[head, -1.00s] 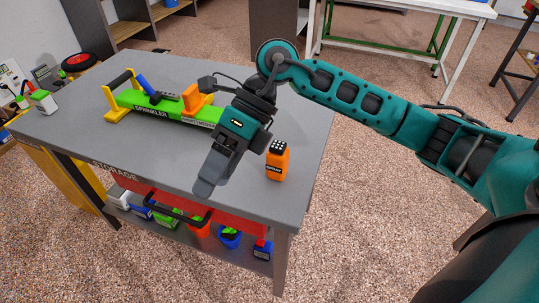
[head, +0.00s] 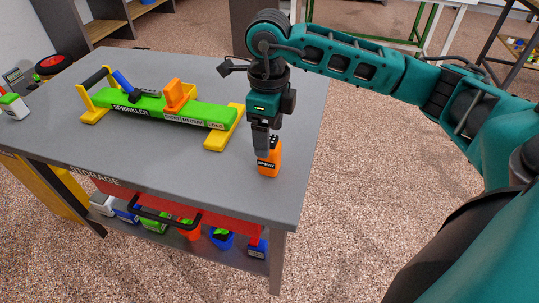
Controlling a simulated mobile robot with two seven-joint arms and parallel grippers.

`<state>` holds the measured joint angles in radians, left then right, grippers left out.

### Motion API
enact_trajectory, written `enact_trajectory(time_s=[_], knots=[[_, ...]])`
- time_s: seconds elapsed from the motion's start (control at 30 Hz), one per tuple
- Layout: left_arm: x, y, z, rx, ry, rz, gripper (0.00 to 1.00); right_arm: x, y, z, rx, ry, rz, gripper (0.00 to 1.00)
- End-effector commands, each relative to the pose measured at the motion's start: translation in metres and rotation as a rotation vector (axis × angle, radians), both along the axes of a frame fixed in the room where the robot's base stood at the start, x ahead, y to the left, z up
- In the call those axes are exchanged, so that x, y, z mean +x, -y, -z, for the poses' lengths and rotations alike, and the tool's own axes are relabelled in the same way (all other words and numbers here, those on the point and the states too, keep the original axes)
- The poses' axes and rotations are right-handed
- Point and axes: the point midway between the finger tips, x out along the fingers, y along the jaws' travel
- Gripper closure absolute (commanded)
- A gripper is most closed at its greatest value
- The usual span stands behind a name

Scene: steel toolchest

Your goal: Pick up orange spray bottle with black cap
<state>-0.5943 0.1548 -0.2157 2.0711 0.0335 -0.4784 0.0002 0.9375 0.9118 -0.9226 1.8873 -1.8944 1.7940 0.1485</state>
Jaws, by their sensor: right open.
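The orange spray bottle (head: 269,163) stands upright on the grey tabletop near its right edge, with a "SPRAY" label facing me. The gripper is open, and I cannot tell whether the fingers touch the bottle. My left gripper is not in view.
A green and yellow sprinkler (head: 165,108) lies on the grey toolchest top (head: 150,160), left of the bottle. A white and green bottle (head: 14,105) is at the far left. A lower shelf holds several coloured items. The front tabletop is clear.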

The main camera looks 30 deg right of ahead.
Motion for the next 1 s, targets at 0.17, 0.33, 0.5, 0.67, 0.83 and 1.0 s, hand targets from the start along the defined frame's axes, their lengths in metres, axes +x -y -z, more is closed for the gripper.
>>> enact_trajectory(time_s=[0.17, 0.33, 0.5, 0.67, 0.83, 1.0], knots=[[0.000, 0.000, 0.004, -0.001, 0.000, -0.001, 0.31, -0.001, 0.001, 0.019, 0.000, -0.004, 0.000, 0.22], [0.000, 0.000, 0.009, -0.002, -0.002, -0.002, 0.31, 0.000, 0.002, 0.045, 0.001, -0.003, 0.001, 0.22], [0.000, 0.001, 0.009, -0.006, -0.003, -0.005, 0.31, 0.000, 0.002, 0.051, 0.001, 0.000, -0.001, 0.22], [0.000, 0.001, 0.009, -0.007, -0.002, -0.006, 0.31, 0.000, 0.002, 0.051, 0.001, 0.000, -0.001, 0.27], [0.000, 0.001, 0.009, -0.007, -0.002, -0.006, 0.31, 0.000, 0.002, 0.050, 0.001, 0.000, -0.001, 0.43], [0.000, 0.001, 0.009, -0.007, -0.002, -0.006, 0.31, 0.000, 0.002, 0.050, 0.002, 0.000, -0.001, 0.60]])
